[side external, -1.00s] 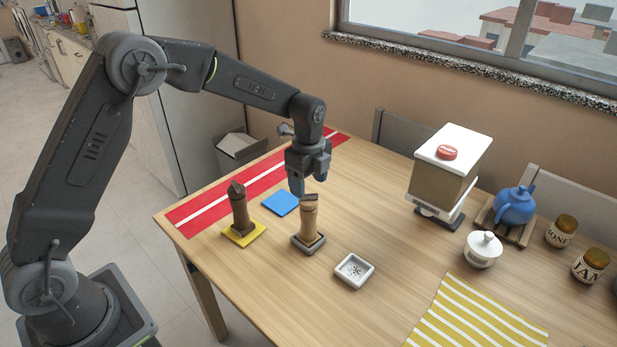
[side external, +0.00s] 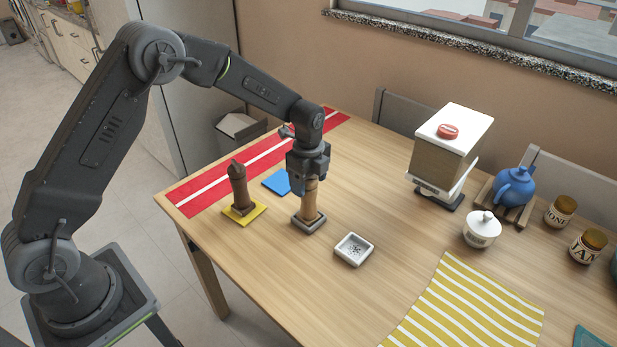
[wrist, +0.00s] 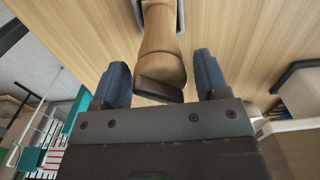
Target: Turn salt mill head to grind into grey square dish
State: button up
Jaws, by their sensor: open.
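A light wooden mill (side external: 311,203) stands upright on a grey square dish (side external: 296,222). My gripper (side external: 309,182) is over its top, pointing down. In the wrist view the mill (wrist: 161,38) lies between my two open blue fingers, with its dark slanted head toward the palm. Gaps show on both sides of the head. The dish's grey rim (wrist: 181,14) shows at the top edge of that view. A darker mill (side external: 239,190) stands on a yellow mat (side external: 257,211) to the left. A pale square dish (side external: 368,242) with dark specks sits to the right.
A blue mat (side external: 275,183) lies behind the mills, and a red runner (side external: 195,192) crosses the far left. A boxy dispenser (side external: 440,160), blue teapot (side external: 514,187), lidded white pot (side external: 482,231) and jars stand right. A yellow striped cloth (side external: 465,310) lies in front. The middle front table is clear.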

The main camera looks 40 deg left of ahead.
jog(key=shift+c, duration=0.4)
jog(key=c, duration=0.5)
jog(key=m, duration=0.8)
jog(key=o, duration=0.6)
jog(key=shift+r, duration=0.1)
jog(key=shift+r, duration=2.9)
